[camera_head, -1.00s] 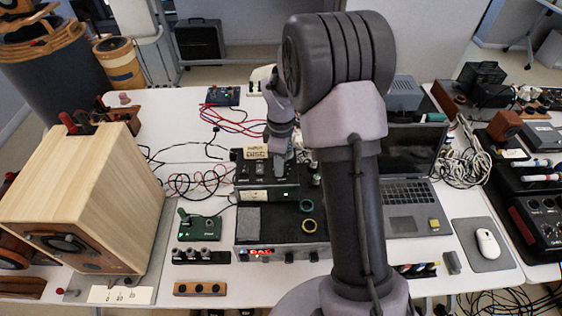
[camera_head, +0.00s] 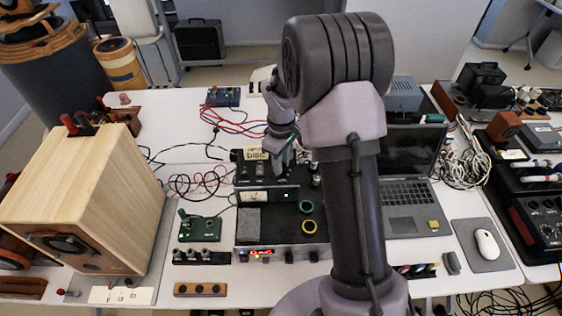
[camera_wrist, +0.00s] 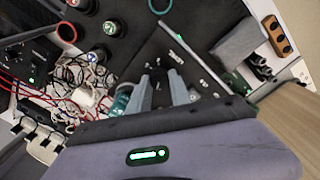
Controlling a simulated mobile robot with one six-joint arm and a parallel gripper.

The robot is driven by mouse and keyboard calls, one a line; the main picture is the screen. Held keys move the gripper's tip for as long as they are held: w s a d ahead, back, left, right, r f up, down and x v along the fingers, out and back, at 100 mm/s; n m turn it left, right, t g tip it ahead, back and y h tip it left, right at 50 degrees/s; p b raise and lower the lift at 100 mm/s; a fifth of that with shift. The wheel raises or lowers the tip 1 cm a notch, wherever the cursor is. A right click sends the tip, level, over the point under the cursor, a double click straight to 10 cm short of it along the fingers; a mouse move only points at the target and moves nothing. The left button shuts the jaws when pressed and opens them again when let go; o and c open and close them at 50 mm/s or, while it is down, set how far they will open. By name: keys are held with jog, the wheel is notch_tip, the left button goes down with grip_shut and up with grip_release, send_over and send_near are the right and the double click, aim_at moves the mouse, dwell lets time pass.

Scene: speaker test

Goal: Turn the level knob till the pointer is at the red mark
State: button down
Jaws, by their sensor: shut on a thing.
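A black unit with a pale meter face (camera_head: 254,197) on its front stands mid-table in the head view. My gripper (camera_head: 281,166) reaches down onto the top of this unit from behind. In the wrist view my gripper (camera_wrist: 161,82) has its two grey fingers close together with a dark knob (camera_wrist: 158,92) between them; I take this to be the level knob. The fingers hide most of the knob. The meter's pointer and the red mark are too small to make out.
Below the unit is a wider black box (camera_head: 275,229) with rings on top. A laptop (camera_head: 405,192) stands right, a wooden speaker (camera_head: 85,190) left. Small jars (camera_wrist: 112,27) stand near the gripper in the wrist view. Loose cables (camera_head: 195,182) lie to the left.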

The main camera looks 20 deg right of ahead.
jog(key=m, duration=0.3)
jog(key=shift+m, duration=0.3)
jog(key=m, duration=0.3)
jog(key=shift+d+m, duration=0.1)
jog(key=shift+m, duration=0.2)
jog(key=m+b, duration=0.1)
jog(key=m, duration=0.2)
jog(key=shift+m, duration=0.3)
jog(key=shift+m+b, duration=0.35)
jog(key=shift+m, duration=1.55)
jog(key=c, duration=1.2)
grip_release()
